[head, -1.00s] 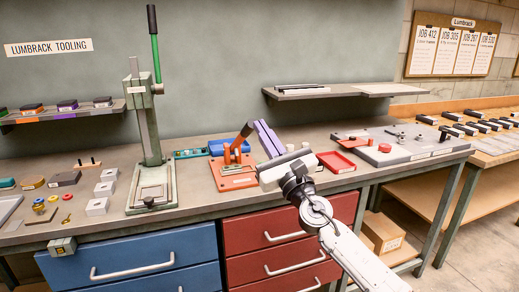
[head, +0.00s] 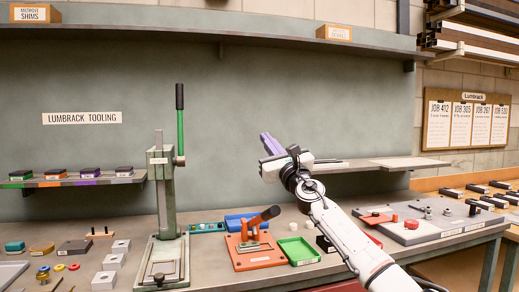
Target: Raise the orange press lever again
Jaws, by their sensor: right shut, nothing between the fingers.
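The orange press (head: 258,258) stands on the bench near the middle of the head view. Its lever (head: 265,215) has a dark grip and leans up to the right at a shallow slant. My right gripper (head: 268,143), with purple fingers, is shut and empty. It is raised well above the orange press, in front of the back wall, and does not touch the lever. My left gripper is not in view.
A tall green press (head: 168,215) with an upright handle stands left of the orange press. A green tray (head: 297,250) sits just right of it, and a blue bin (head: 246,222) behind. A wall shelf (head: 375,166) lies behind my right arm.

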